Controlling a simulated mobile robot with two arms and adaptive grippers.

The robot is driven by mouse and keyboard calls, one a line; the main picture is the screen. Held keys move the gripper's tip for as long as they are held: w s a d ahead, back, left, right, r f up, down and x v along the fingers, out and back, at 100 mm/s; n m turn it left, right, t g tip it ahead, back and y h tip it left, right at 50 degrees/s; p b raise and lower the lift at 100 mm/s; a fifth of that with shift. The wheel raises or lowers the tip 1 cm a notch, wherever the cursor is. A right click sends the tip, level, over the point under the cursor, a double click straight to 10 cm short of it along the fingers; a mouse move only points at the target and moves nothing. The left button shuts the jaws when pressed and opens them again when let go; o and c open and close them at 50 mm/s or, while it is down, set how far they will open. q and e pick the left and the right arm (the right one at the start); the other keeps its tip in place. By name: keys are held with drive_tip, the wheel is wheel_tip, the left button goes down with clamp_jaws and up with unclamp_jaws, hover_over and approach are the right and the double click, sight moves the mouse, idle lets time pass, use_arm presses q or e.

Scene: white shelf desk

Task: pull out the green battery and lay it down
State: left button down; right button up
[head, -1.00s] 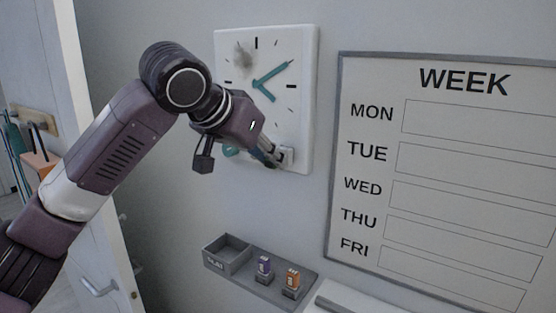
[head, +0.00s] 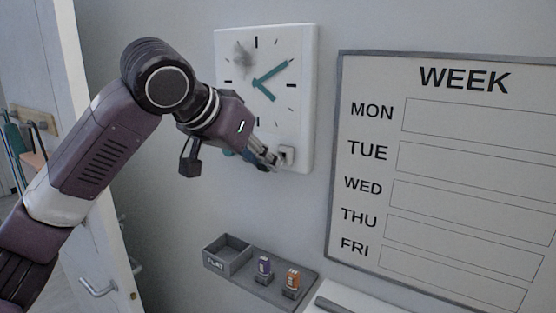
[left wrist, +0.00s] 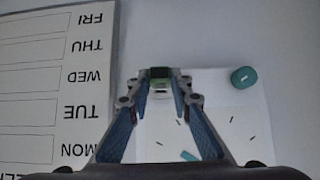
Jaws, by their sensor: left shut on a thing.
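The white wall clock (head: 295,110) with teal hands hangs on the wall. A small pale holder (head: 288,151) sits at its lower right. My left gripper (head: 275,164) is just below and left of this holder, at the clock's lower edge. In the left wrist view, its fingers (left wrist: 160,80) are shut on the green battery (left wrist: 160,86), which shows as a small green and dark block between the tips. In the head view the fingers hide the battery. I cannot tell whether it still touches the holder. My right gripper is not in view.
A grey tray (head: 240,274) below the clock has an empty walled compartment on its left. A purple battery (head: 264,266) and an orange battery (head: 292,279) stand on its right. A teal knob (left wrist: 244,79) sits on the clock. A week board (head: 440,160) hangs at right.

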sight(261, 168)
use_arm(q)
drive_tip(key=shift+s+a, duration=0.2)
drive_tip(key=shift+s+f+v, duration=0.1)
drive_tip(key=shift+f+v, duration=0.05)
drive_tip(key=shift+v, duration=0.6)
drive_tip(key=shift+s+f+v, duration=0.1)
drive_tip(key=shift+f+v, duration=0.05)
drive_tip(key=shift+v, duration=0.6)
drive_tip(key=shift+s+f+v, duration=0.1)
drive_tip(key=shift+v, duration=0.65)
drive_tip(key=shift+a, duration=0.2)
drive_tip(key=s+a+f+n+y+b, duration=0.2)
drive_tip(key=a+f+b, duration=0.2)
drive_tip(key=f, duration=0.7)
drive_tip(key=s+a+f+n+t+y+b, duration=0.1)
drive_tip(key=a+f+b, duration=0.4)
drive_tip(key=f, duration=0.6)
drive_tip(key=s+a+f+n+t+y+b, duration=0.1)
drive_tip(key=s+a+f+n+y+b, duration=0.1)
drive_tip(key=a+f, duration=0.5)
wheel_tip(261, 168, down, 4)
drive_tip(key=s+n+b, duration=0.1)
drive_tip(key=n+b, duration=0.1)
drive_tip(key=b, duration=0.1)
drive_tip(key=shift+s+a+y, duration=0.2)
drive_tip(key=shift+y, duration=0.2)
drive_tip(key=shift+r, duration=0.1)
